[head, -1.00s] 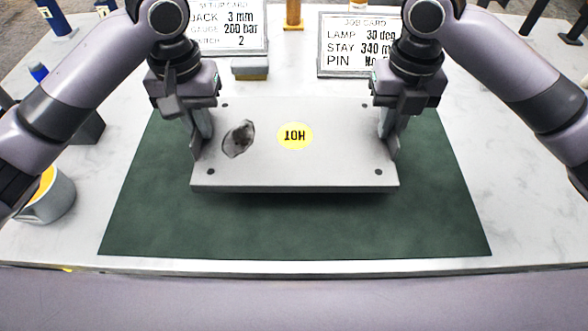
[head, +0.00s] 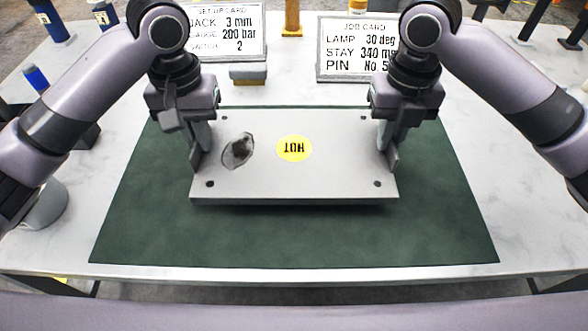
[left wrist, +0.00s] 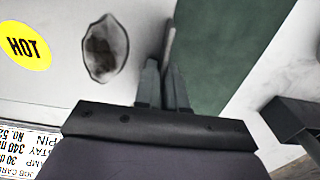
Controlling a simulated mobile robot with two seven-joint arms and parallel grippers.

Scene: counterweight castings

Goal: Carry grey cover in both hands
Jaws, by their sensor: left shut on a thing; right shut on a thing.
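In the left wrist view the left fingers (left wrist: 163,85) pinch the cover's edge beside the stain.
Two cards, the setup card (head: 225,32) and the job card (head: 355,50), stand at the back. A mug (head: 45,205) stands at the left, partly behind my arm. A blue-capped item (head: 37,78) stands back left. The mat's front is clear.

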